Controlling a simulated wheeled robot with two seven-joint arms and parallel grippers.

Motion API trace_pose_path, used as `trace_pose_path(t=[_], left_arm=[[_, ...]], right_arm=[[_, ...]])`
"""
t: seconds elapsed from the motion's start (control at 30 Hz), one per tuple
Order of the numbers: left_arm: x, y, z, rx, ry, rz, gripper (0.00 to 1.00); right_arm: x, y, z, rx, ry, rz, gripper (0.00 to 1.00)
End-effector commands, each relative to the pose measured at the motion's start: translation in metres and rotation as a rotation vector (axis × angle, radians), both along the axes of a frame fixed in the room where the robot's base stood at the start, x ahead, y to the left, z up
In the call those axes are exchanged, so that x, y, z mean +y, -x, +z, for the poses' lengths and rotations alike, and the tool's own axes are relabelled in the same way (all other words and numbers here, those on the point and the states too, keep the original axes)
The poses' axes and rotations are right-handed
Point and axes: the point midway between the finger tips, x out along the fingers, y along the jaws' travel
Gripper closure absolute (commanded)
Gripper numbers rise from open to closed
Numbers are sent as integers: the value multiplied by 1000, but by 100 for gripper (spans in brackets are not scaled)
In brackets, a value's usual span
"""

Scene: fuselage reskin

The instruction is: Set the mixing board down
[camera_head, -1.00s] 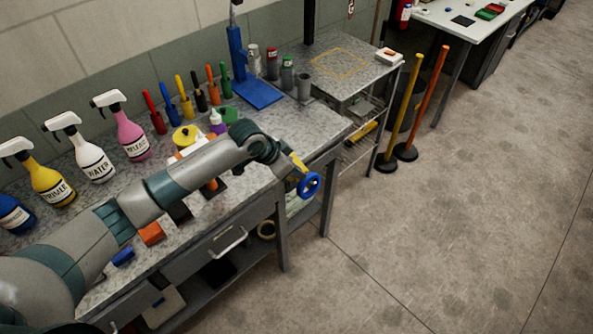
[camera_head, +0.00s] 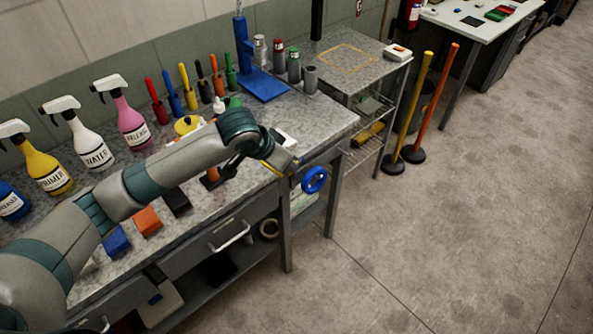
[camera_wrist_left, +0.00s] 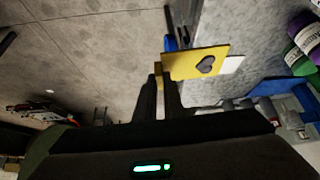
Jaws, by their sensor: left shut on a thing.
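My left gripper (camera_head: 280,163) is over the front edge of the grey workbench (camera_head: 318,128), near its right end. In the left wrist view its two dark fingers (camera_wrist_left: 160,82) are shut on the edge of a thin yellow board (camera_wrist_left: 188,64), likely the mixing board, with a dark patch on its face. In the head view only a narrow yellow strip of the board (camera_head: 272,167) shows beside the gripper; the hand hides the rest. I cannot tell whether the board touches the bench. My right gripper is not in view.
A blue ring (camera_head: 315,180) hangs at the bench's front. Spray bottles (camera_head: 92,142) and several upright coloured tools (camera_head: 190,88) line the back. A blue stand (camera_head: 262,86) and cans (camera_head: 294,66) are beyond the gripper. Orange (camera_head: 147,221) and blue blocks (camera_head: 116,241) lie near the front edge.

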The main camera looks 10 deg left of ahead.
Motion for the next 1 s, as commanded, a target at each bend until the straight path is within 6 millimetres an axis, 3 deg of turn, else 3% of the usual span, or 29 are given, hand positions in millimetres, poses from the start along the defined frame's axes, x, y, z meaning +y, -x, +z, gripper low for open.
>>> trace_pose_path(t=[0.03,0.1,0.4,0.6,1.0], left_arm=[[6,6,-5,-8,-2,42,100],[17,17,0,-10,-3,126,100],[63,61,22,-7,-2,460,100],[76,74,29,-2,0,553,100],[77,75,31,0,0,563,100]], right_arm=[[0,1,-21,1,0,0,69],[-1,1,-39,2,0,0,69],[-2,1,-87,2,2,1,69],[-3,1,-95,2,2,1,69],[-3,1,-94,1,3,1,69]])
